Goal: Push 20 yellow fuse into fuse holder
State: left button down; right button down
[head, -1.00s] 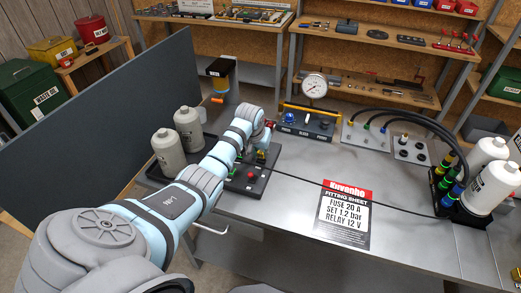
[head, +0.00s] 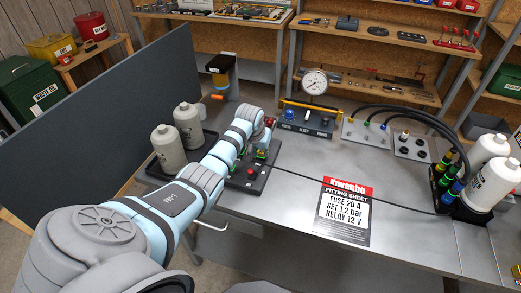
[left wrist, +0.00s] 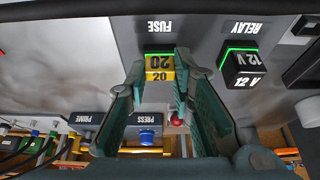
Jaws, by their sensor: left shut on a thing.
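The yellow fuse (left wrist: 160,66), marked 20, is between the fingertips of my left gripper (left wrist: 160,78) in the left wrist view, which shows the panel upside down. My left gripper is shut on the fuse. The fuse lies right at the fuse holder (left wrist: 158,49), a slot with a green-lit edge under the FUSE label. How deep the fuse sits in it I cannot tell. In the head view my left gripper (head: 262,146) is over the dark panel (head: 246,180) and mostly hides the fuse and holder. My right gripper is not in view.
The 12 V relay (left wrist: 242,66) stands beside the fuse holder, with green edges. A fitting sheet (head: 345,212) reading FUSE 20 A lies on the bench. White bottles (head: 168,152) stand left of my arm. The gauge unit (head: 306,121) is behind.

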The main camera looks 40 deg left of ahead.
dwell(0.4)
pick_arm(q)
jog(key=c, duration=1.3)
grip_release()
jog(key=shift+r, duration=0.1)
jog(key=v, duration=1.2)
